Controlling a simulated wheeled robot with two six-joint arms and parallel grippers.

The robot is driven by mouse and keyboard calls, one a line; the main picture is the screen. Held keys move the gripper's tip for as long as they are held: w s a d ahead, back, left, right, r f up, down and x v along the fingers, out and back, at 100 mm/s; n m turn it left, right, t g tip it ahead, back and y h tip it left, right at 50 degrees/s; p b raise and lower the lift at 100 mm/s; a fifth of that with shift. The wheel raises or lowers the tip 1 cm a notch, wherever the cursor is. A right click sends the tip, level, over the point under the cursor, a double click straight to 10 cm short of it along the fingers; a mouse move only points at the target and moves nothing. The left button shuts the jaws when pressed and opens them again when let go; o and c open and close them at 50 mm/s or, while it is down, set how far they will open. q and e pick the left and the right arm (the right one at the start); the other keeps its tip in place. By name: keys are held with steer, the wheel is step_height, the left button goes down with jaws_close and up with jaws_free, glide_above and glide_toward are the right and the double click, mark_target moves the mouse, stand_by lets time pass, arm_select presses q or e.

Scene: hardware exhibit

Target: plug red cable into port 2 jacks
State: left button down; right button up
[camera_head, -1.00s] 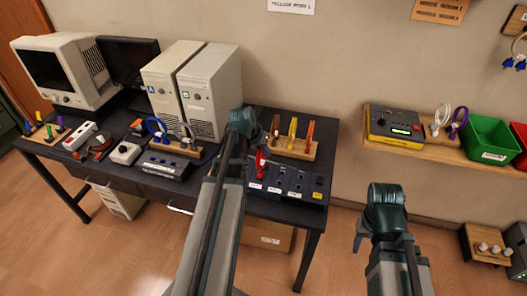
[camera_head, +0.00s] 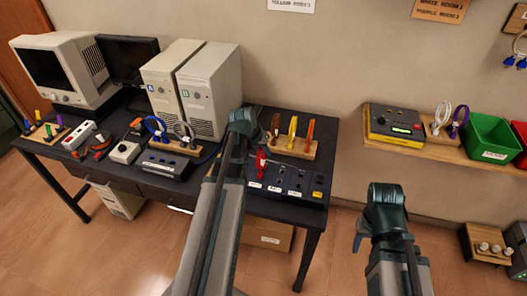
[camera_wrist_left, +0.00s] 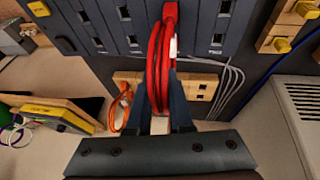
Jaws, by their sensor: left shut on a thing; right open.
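The red cable (camera_head: 261,160) is at my left gripper, above the left part of the dark jack panel (camera_head: 309,181) on the table. In the left wrist view my left gripper (camera_wrist_left: 160,100) is shut on the looped red cable (camera_wrist_left: 158,62), with a finger on each side. The cable's red end (camera_wrist_left: 170,12) points toward the panel (camera_wrist_left: 103,32) at the top edge; I cannot tell whether it sits in a jack. The port labels are too small to read surely. My right gripper (camera_head: 360,238) is open and empty, right of the table.
A wooden rack (camera_head: 288,149) with brown, yellow and orange cables stands behind the panel. A grey-black box (camera_head: 165,164) and computer towers (camera_head: 213,92) stand to the left. A wall shelf (camera_head: 470,158) with a green bin (camera_head: 492,137) is at the right.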

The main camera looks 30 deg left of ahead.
arm_select(q)
steer(key=shift+c, duration=0.5)
jaws_free()
stand_by(0.6)
steer(key=shift+p+v, duration=3.45)
steer(key=shift+v, duration=0.3)
